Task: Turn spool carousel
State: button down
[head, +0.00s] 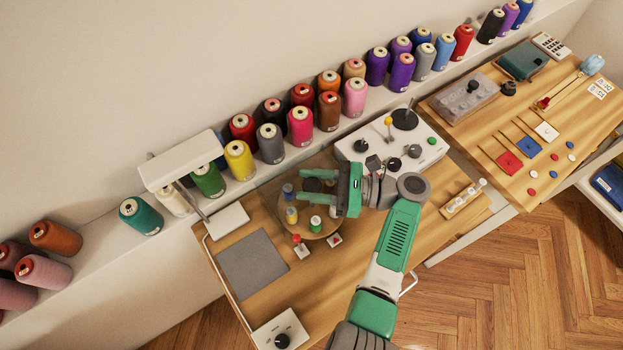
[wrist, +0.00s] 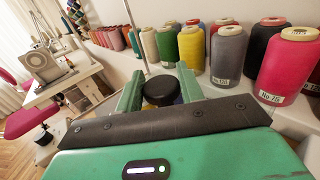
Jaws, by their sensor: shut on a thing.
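The spool carousel (head: 328,225) is a round wooden disc on the near table, with a black knob (head: 312,184) at its middle. Small spools stand on it: a blue one (head: 288,190), a yellow one (head: 292,215) and a green one with a white top (head: 315,223). My green gripper (head: 300,185) reaches over the disc from the right, its two fingers on either side of the knob. In the wrist view the black knob (wrist: 161,91) sits between the fingers, and my gripper (wrist: 158,86) is shut on it. Part of the disc is hidden under my gripper.
A white panel (head: 372,143) with dials stands just behind my gripper. A white lamp (head: 182,160) and grey mat (head: 253,264) are at the left. Large thread cones, including a yellow one (head: 239,160), line the back ledge. Red-topped (head: 300,247) small pieces lie before the carousel.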

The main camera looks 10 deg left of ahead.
jog(key=shift+f, duration=0.1)
jog(key=c, duration=0.9)
grip_release()
jog(key=d+b, duration=0.1)
jog(key=d, duration=0.6)
jog(key=shift+w+d, duration=0.1)
jog(key=shift+d, duration=0.3)
